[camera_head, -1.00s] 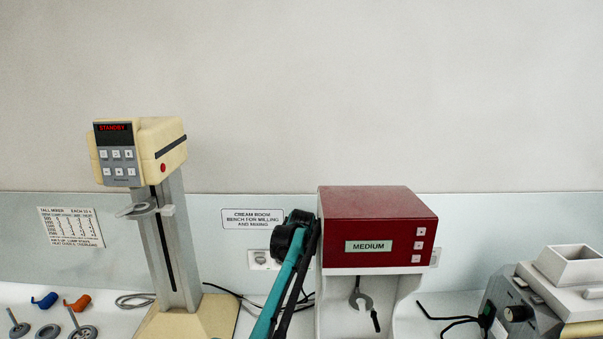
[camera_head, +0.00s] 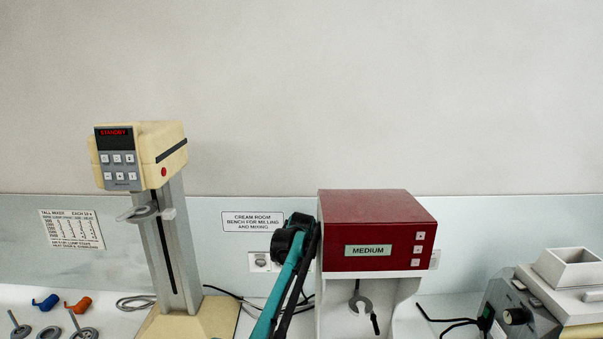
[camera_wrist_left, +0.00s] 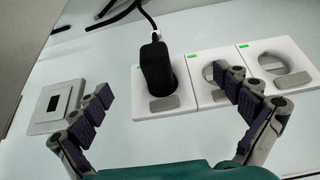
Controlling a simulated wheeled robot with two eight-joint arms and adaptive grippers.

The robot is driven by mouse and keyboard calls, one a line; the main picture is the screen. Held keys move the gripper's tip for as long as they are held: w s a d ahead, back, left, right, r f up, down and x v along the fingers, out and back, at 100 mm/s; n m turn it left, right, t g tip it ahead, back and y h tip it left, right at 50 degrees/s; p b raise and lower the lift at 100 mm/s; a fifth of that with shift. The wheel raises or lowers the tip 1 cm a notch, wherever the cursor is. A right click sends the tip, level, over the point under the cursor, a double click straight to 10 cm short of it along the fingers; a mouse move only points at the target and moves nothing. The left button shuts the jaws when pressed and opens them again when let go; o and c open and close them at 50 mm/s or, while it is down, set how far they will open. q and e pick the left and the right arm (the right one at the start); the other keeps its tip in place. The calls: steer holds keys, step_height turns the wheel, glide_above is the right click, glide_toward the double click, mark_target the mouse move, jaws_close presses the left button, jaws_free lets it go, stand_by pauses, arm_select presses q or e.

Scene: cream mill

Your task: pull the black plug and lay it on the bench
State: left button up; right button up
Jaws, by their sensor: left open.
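The black plug (camera_wrist_left: 154,68) sits in the leftmost socket of a white socket strip (camera_wrist_left: 205,93) in the left wrist view, its black cord running up from its end. My left gripper (camera_wrist_left: 170,84) is open, with one padded finger on each side of the plug and visible gaps between. The fingers look apart from the plug and hold nothing. In the head view my left arm reaches up beside the red-topped machine (camera_head: 376,230); its fingers and the plug cannot be made out there. The bench (camera_head: 120,318) shows along the bottom. My right gripper is in neither view.
A cream tall mixer (camera_head: 140,155) stands left of my arm. A grey hopper machine (camera_head: 570,290) is at the right edge. Blue (camera_head: 45,302) and orange (camera_head: 78,305) pieces and metal discs lie at the far left. A switch plate (camera_wrist_left: 56,106) is left of the strip.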

mark_target(302, 271)
arm_select(q)
jaws_close()
steer(key=shift+s+f+b, duration=0.3)
steer(key=shift+s+b, duration=0.3)
steer(key=shift+b, duration=0.1)
steer(key=shift+s+r+b, duration=0.15)
steer(key=shift+s+b, duration=0.15)
steer(key=shift+s, duration=0.6)
steer(key=shift+s+b, duration=0.95)
steer(key=shift+s, duration=0.55)
